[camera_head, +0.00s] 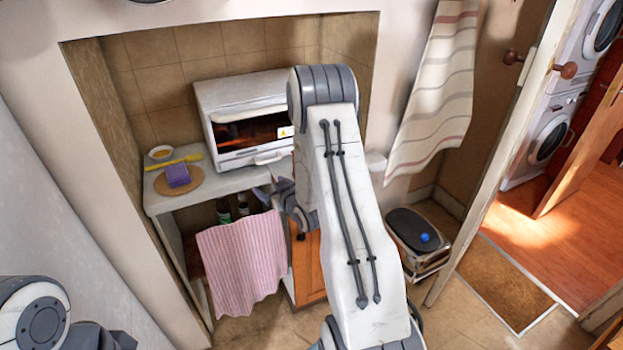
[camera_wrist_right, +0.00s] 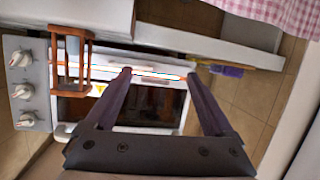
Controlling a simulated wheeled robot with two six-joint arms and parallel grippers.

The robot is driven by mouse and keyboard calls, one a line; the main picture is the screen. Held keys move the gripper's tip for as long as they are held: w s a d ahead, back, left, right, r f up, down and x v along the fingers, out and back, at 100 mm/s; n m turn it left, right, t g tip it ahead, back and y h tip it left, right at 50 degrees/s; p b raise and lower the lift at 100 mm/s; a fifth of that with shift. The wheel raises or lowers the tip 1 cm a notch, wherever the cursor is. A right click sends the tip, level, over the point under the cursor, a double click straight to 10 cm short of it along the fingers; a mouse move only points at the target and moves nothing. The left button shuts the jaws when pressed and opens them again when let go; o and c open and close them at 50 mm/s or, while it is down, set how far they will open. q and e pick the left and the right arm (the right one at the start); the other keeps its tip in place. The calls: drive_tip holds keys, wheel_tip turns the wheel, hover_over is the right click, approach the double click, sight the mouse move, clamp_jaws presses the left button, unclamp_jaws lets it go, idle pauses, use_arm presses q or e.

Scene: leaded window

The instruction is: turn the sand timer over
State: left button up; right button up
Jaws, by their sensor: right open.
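The sand timer (camera_wrist_right: 72,62) shows in the right wrist view as a glass tube in a reddish wooden frame with posts, left of the jaws. That view is upside down, and the timer stands in front of the oven's knob panel. In the head view it is not seen; my right arm covers that part of the counter. My right gripper (camera_wrist_right: 158,75) is open and empty, its two dark fingers apart, with the timer outside them. In the head view the right gripper (camera_head: 266,194) is partly visible left of the forearm, near the counter's front edge. My left gripper is out of view.
A white toaster oven (camera_head: 243,118) stands on the counter (camera_head: 160,205). Left of it are a round board (camera_head: 196,181) with a purple block (camera_head: 177,175), a yellow utensil (camera_head: 188,159) and a small bowl (camera_head: 161,153).

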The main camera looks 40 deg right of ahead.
drive_tip(key=s+d+m+t+h, duration=0.3)
drive_tip(key=s+d, duration=0.3)
drive_tip(key=d, duration=0.5)
drive_tip(key=x, duration=0.3)
drive_tip(key=b+x, duration=0.1)
drive_tip(key=x, duration=0.5)
drive_tip(key=shift+w+a+f, duration=0.15)
drive_tip(key=shift+f, duration=0.2)
drive_tip(key=shift+w+r+b, duration=0.1)
drive_tip(key=shift+w+b, duration=0.3)
drive_tip(key=shift+w, duration=0.2)
clamp_jaws()
